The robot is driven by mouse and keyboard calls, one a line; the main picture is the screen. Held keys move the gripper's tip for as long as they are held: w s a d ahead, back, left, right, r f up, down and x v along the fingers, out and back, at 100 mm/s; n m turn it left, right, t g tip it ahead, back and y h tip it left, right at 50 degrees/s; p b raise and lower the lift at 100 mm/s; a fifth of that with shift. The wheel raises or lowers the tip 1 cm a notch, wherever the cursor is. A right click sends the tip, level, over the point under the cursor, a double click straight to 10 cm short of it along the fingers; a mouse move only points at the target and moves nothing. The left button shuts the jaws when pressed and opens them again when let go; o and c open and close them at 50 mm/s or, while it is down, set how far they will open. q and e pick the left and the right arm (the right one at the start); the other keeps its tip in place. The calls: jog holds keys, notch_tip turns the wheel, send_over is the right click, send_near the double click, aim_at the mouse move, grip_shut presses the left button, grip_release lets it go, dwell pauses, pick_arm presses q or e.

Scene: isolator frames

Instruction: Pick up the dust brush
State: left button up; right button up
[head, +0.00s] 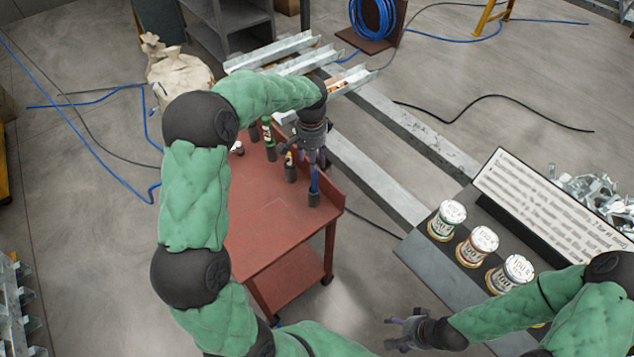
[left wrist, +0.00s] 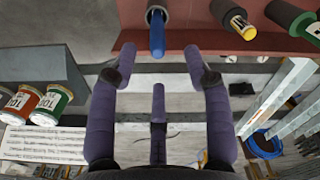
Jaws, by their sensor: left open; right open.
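A row of dark cup-like holders stands along the right edge of the red cart (head: 265,225). The nearest holder (head: 314,198) has a slim blue handle (head: 314,180) upright in it, probably the dust brush; its lower part is hidden. The blue handle also shows in the left wrist view (left wrist: 157,32), just beyond the fingertips. My left gripper (head: 316,158) is open and empty, above and close to the blue handle; its fingers (left wrist: 158,75) are spread and appear apart from it. My right gripper (head: 392,330) is open and empty at the lower middle, away from the cart.
Several labelled cans (head: 478,247) stand on a grey bench (head: 425,255) at right, before a text board (head: 545,200). Metal channels (head: 290,55) lie behind the cart. The cart's middle is clear.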

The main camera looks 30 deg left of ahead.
pick_arm(q)
send_over(313, 180)
jog(key=f, duration=0.4)
jog(key=shift+w+a+f+b, duration=0.15)
jog(key=shift+a+f+b, duration=0.15)
jog(key=shift+b, duration=0.1)
jog(key=shift+w+f, duration=0.1)
jog(key=shift+f, duration=0.2)
jog(key=shift+d+f+b, duration=0.15)
jog(key=shift+f+b, duration=0.2)
jog(key=shift+f, duration=1)
jog(key=shift+d+f+b, duration=0.1)
jog(key=shift+f+b, duration=0.25)
jog(key=shift+f, duration=0.95)
jog(key=shift+c, duration=0.3)
grip_shut()
